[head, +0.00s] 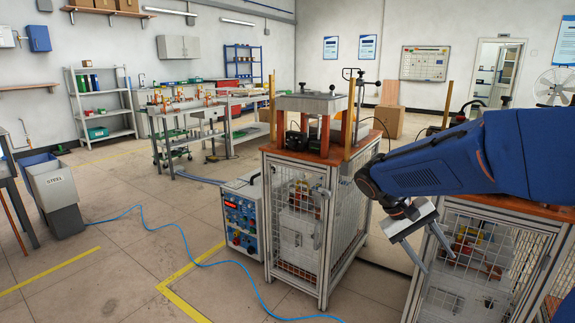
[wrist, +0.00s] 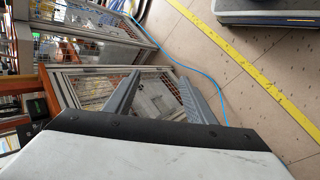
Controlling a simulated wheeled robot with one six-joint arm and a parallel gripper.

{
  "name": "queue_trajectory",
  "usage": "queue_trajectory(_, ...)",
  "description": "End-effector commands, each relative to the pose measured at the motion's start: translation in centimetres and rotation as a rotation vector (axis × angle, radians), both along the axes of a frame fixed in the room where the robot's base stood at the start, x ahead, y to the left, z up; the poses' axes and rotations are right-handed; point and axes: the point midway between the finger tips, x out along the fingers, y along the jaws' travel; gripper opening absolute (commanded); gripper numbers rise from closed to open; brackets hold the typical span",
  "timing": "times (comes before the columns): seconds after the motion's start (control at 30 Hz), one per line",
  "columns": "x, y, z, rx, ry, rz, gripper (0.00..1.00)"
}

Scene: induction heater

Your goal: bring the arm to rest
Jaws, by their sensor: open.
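My blue arm reaches in from the right in the head view. My gripper (head: 436,257) hangs below its end, fingers pointing down, in front of the caged workstation at the right. The two grey fingers are apart with nothing between them. In the wrist view my gripper (wrist: 163,96) also shows spread fingers, with a caged frame and floor behind them.
A caged workstation (head: 342,231) with a wooden top stands left of my gripper. A blue cable (head: 200,262) runs over the floor. Steel bins (head: 58,198) stand far left.

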Motion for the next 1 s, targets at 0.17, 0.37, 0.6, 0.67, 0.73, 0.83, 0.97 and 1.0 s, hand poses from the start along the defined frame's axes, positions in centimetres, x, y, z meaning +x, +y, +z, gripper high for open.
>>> queue_trajectory(0.17,-4.1,0.4,0.1,0.13,-0.063,0.021,0.5)
queue_trajectory(0.37,-8.1,1.5,-0.2,0.264,-0.144,0.053,0.5)
queue_trajectory(0.6,-12.4,3.1,-0.8,0.406,-0.263,0.1,0.5)
queue_trajectory(0.67,-13.3,3.6,-1.0,0.438,-0.296,0.112,0.5)
queue_trajectory(0.73,-14.4,4.1,-1.2,0.475,-0.335,0.126,0.5)
queue_trajectory(0.83,-15.8,4.9,-1.5,0.523,-0.396,0.148,0.5)
queue_trajectory(0.97,-17.4,5.9,-2.0,0.577,-0.472,0.175,0.5)
queue_trajectory(1.0,-17.8,6.2,-2.0,0.59,-0.495,0.183,0.5)
